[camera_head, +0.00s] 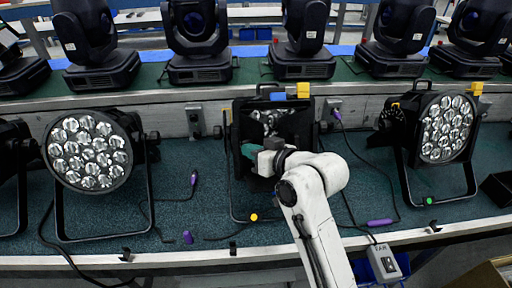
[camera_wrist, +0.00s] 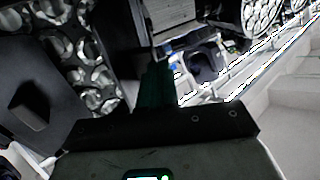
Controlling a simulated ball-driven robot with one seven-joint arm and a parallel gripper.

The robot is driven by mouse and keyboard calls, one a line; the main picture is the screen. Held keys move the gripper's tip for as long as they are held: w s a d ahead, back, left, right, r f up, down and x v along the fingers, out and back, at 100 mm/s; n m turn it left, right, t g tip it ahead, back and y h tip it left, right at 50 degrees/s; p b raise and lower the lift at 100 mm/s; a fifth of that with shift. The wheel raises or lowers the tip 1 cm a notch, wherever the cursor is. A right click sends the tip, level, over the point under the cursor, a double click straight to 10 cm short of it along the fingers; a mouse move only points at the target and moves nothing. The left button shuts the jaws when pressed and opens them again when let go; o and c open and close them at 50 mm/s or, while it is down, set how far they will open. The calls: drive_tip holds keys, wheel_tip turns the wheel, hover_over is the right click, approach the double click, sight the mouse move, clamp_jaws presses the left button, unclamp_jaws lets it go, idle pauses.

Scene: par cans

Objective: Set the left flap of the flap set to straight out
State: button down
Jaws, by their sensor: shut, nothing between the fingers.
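The flap set (camera_head: 303,122) is a dark frame with flaps on the middle par can, whose lenses (camera_head: 268,118) show partly. Its left flap (camera_head: 238,122) appears as a dark upright plate at the left side; its exact angle is hard to tell. My gripper (camera_head: 247,151) is at the lower left of the flap set and hides part of it. In the wrist view my green fingers (camera_wrist: 158,85) are together and empty. Beside them on the left are lenses (camera_wrist: 90,75) and a dark plate (camera_wrist: 35,115) with a raised tab; I cannot tell which flap this is.
One par can (camera_head: 88,152) stands left and another (camera_head: 447,128) right on the blue-green bench top (camera_head: 345,180). Moving heads (camera_head: 197,45) line the shelf behind. Cables with purple plugs (camera_head: 381,222) lie on the bench. A small box (camera_head: 384,262) hangs at the front edge.

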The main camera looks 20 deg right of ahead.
drive_tip(key=shift+a+m+h+p, duration=0.3)
drive_tip(key=shift+a+h+p, duration=0.15)
drive_tip(key=shift+h+p, duration=0.1)
drive_tip(key=shift+w+a+h+p, duration=0.1)
drive_tip(key=shift+w+a+p, duration=0.15)
drive_tip(key=shift+a+p, duration=0.25)
drive_tip(key=shift+w+a+h+p, duration=0.15)
drive_tip(key=shift+w+a+p, duration=0.15)
drive_tip(key=shift+a, duration=0.45)
drive_tip(key=shift+w+a+h+p, duration=0.1)
drive_tip(key=shift+w+a+p, duration=0.1)
drive_tip(key=shift+a+p, duration=0.3)
drive_tip(key=shift+a, duration=0.1)
idle(0.4)
